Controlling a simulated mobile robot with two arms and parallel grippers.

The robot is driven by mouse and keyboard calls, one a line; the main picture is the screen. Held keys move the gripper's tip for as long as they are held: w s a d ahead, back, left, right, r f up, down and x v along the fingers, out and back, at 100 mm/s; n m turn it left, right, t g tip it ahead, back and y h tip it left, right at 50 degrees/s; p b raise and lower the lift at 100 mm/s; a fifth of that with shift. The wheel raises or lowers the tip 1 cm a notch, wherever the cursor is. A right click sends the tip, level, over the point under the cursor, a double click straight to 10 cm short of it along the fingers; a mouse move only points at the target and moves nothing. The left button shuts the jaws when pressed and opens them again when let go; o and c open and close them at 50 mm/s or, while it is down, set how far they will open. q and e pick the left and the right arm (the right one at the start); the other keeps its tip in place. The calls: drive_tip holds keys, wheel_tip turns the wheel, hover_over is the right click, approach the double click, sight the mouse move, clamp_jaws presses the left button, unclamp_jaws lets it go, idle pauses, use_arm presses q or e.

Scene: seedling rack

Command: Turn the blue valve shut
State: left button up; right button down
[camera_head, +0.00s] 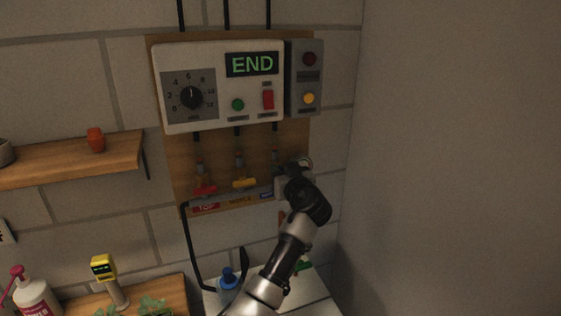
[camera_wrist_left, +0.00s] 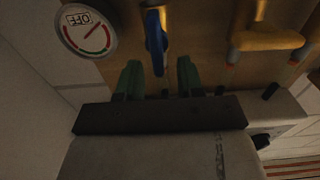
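The blue valve's lever (camera_wrist_left: 155,42) shows in the left wrist view, pointing toward my gripper from the wooden board. My left gripper (camera_wrist_left: 159,68) is open, with one green finger on each side of the lever's free end. Gaps show between the lever and both fingers; I cannot tell the depth between them. In the head view my left gripper (camera_head: 288,184) is at the right end of the valve row, and it and the arm hide the blue valve. A round gauge (camera_wrist_left: 88,30) marked OFF is beside the lever. My right gripper is not in view.
A red valve (camera_head: 205,190) and a yellow valve (camera_head: 245,182) sit left of my gripper on the board. A control box (camera_head: 215,110) reading END hangs above. A wooden shelf (camera_head: 70,160) is at the left. A plain wall (camera_head: 450,160) stands close on the right.

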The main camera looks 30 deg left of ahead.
use_arm(q)
drive_tip(key=shift+w+a, duration=0.4)
drive_tip(key=shift+a, duration=0.05)
drive_tip(key=shift+w+a, duration=0.1)
drive_tip(key=shift+w, duration=0.05)
drive_tip(key=shift+a, duration=0.1)
clamp_jaws()
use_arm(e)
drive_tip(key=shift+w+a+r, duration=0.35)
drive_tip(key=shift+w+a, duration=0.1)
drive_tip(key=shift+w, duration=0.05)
